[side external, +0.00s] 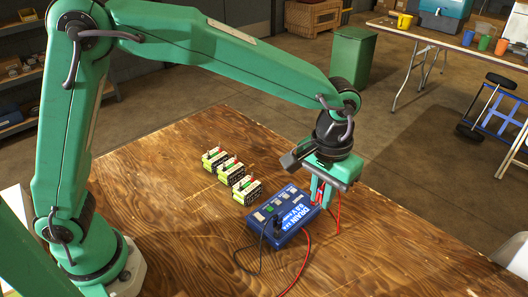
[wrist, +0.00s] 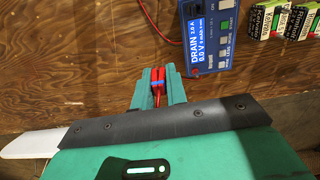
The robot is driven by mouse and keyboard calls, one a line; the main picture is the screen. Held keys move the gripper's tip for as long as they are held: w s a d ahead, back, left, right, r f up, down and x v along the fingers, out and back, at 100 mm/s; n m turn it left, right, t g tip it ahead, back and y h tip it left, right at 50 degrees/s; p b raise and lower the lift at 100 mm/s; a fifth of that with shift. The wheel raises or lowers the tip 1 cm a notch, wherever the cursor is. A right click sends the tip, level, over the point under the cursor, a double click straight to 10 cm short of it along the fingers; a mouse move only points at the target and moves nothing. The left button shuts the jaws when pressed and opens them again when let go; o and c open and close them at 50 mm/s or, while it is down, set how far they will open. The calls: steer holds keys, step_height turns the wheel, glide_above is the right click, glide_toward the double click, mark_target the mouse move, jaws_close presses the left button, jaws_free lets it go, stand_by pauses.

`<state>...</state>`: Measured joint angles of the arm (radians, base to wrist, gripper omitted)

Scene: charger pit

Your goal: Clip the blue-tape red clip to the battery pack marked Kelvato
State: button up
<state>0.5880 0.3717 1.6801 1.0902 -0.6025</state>
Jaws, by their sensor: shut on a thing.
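My gripper (side external: 321,190) points down beside the blue charger. In the wrist view its green fingers (wrist: 158,84) are shut on a red clip (wrist: 155,66) with a band of blue tape (wrist: 156,82). Three battery packs, green and white with dark sides, stand in a row on the table: a near one (side external: 246,190), a middle one (side external: 231,172) and a far one (side external: 214,157). Two of them show at the top right of the wrist view (wrist: 262,20), (wrist: 293,22). Their labels are too small to tell which is Kelvato. The clip is apart from the packs.
The blue charger (side external: 283,215), its display reading DRAIN, stands between my gripper and the packs. A black lead (side external: 236,257) and a red lead (side external: 304,262) run from near it across the wooden table (side external: 160,215). The table left of the packs is clear.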

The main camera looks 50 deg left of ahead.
glide_above(253, 177)
steer(key=shift+w+a+f, duration=0.1)
steer(key=shift+f, duration=0.5)
steer(key=shift+w+a+f, duration=0.1)
steer(key=shift+f, duration=0.45)
steer(key=shift+f, duration=0.35)
steer(key=shift+f, duration=3.1)
steer(key=shift+f, duration=0.3)
stand_by(0.5)
steer(key=o, duration=0.8)
steer(key=shift+o, duration=0.2)
